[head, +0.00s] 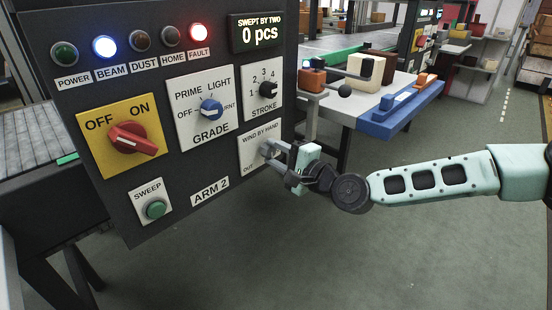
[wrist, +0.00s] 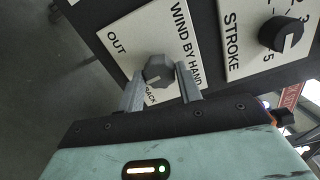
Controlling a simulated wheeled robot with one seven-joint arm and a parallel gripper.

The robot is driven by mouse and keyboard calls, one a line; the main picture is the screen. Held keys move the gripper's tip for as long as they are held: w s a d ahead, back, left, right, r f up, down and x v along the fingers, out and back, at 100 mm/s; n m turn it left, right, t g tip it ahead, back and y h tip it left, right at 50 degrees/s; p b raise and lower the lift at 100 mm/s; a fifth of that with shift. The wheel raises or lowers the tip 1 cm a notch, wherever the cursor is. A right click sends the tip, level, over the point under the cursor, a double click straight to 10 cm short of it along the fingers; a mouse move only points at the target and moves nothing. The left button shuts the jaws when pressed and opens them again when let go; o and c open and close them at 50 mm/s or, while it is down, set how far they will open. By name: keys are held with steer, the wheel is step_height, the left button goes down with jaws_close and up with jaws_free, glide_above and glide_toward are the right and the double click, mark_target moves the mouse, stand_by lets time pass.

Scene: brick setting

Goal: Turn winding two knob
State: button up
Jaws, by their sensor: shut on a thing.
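The WIND BY HAND knob (head: 265,148) is a small grey knob on a white plate (head: 248,158), low on the right of the dark control panel marked ARM 2. My gripper (head: 271,157) reaches it from the right and is shut on it. In the wrist view the dark knob (wrist: 158,69) sits between the fingertips of my gripper (wrist: 160,80), one finger on each side. The words OUT and BACK show on its plate, BACK partly hidden by the fingers. I cannot clearly tell which way the knob points.
The STROKE knob (head: 267,89) is just above on its own plate. The GRADE knob (head: 210,108), red OFF/ON switch (head: 135,138) and green SWEEP button (head: 155,209) are to the left. BEAM and FAULT lamps are lit. A table (head: 350,110) with blocks stands behind; floor below is clear.

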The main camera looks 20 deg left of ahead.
steer(key=shift+f+m+b, duration=0.1)
steer(key=shift+m+b, duration=0.35)
steer(key=shift+m, duration=0.85)
steer(key=o, duration=1)
steer(key=shift+d, duration=0.1)
steer(key=p+v, duration=0.1)
steer(key=v, duration=1.6)
steer(key=shift+d, duration=0.1)
